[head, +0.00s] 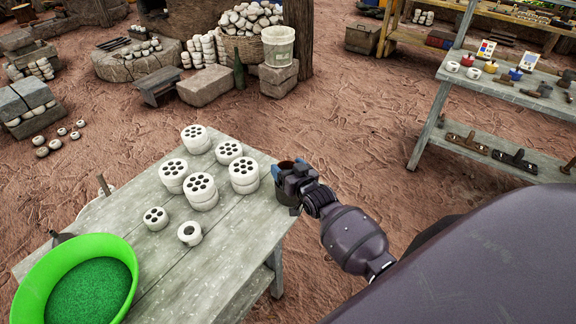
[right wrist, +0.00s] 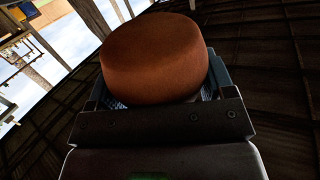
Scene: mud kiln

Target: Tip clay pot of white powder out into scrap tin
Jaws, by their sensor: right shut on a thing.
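My right gripper (head: 291,172) is shut on a small reddish-brown clay pot, over the right edge of the grey wooden table. The pot (right wrist: 153,55) fills the middle of the right wrist view, between the fingers. Only its smooth outside shows there; the white powder cannot be seen. In the head view the gripper hides most of the pot. A dark grey round-sided thing (head: 287,198) shows just under the gripper at the table edge; it may be the scrap tin, but it is mostly covered. My left gripper is not in view.
The table (head: 235,228) holds several white discs with dark holes (head: 200,188), some stacked, and a white ring (head: 190,233). A green bowl of green grains (head: 92,290) is at the front left. A shelf (head: 500,105) stands at the right. Bare ground lies between.

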